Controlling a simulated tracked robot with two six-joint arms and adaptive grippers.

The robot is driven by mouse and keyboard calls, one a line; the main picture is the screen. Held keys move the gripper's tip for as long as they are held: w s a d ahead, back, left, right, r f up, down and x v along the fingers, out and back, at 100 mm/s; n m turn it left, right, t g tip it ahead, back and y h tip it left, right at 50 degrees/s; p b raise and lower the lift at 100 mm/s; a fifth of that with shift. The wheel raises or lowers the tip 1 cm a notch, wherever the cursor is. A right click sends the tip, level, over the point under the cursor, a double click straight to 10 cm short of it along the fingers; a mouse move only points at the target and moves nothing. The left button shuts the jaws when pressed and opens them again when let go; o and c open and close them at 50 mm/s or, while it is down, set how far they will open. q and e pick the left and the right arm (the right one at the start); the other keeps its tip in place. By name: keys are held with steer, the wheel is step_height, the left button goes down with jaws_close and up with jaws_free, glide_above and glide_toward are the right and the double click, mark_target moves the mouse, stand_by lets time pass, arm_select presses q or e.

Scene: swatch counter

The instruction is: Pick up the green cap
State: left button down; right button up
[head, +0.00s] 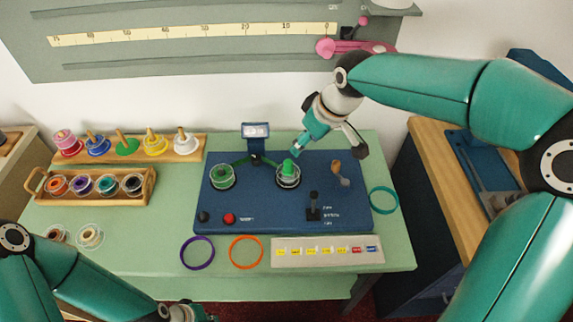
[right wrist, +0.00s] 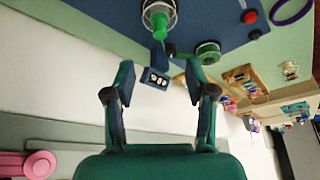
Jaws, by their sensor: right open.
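Several green things show, and I cannot tell for sure which is the green cap. A green upright piece (head: 288,167) stands on a clear spool on the right of the blue board; it also shows at the top of the right wrist view (right wrist: 157,18). A flat green piece (head: 126,147) sits at a peg of the wooden rack at the back left. My right gripper (head: 328,146) is open and empty, above the board's back edge, right of the upright green piece and apart from it. My left gripper (head: 187,313) is at the bottom edge, mostly cut off.
The blue board (head: 265,213) also carries a green spool (head: 222,176), a small display (head: 256,131), a wooden-handled lever (head: 339,171) and a red button (head: 229,218). A wooden tray (head: 98,200) of spools stands left. Purple (head: 197,252), orange (head: 246,252) and teal (head: 384,200) rings lie around the board.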

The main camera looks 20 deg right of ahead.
glide_above(289, 163)
steer(key=s+d, duration=0.1)
steer(key=s, duration=0.1)
step_height(289, 163, down, 7)
steer(key=shift+d+r+p, duration=0.1)
steer(key=shift+p, duration=0.2)
steer(key=shift+w+f, duration=0.25)
steer(key=shift+f, duration=0.35)
steer(key=p+x, duration=0.1)
steer(key=x, duration=0.3)
steer(key=shift+f+p, duration=0.2)
steer(key=shift+p, duration=0.1)
steer(key=shift+w+a+f, duration=0.2)
steer(key=shift+a+f, duration=0.05)
steer(key=shift+f, duration=0.2)
steer(key=c, duration=0.7)
